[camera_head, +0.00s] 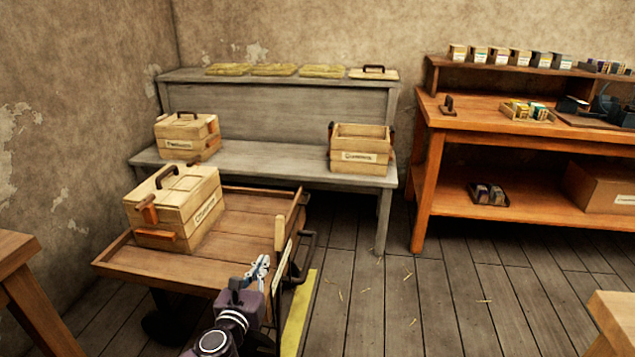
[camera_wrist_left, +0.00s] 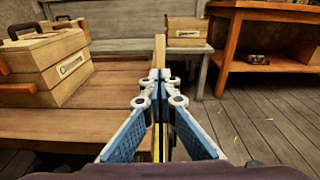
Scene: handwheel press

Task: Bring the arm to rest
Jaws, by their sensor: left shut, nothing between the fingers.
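My left gripper (camera_head: 262,268) is shut and empty at the right edge of the wooden cart, close to the cart's upright post (camera_head: 280,234). In the left wrist view its blue-padded fingers (camera_wrist_left: 160,88) meet at the tips, with the post standing just beyond them. I cannot tell whether they touch the post. My left arm comes up from the bottom of the head view. My right gripper is not in view.
The cart (camera_head: 240,235) carries a lidded wooden crate (camera_head: 175,208). A grey bench (camera_head: 270,158) behind holds another lidded crate (camera_head: 187,136) and an open crate (camera_head: 360,148). An orange workbench (camera_head: 520,130) stands right. Floor (camera_head: 400,310) right of the cart is clear.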

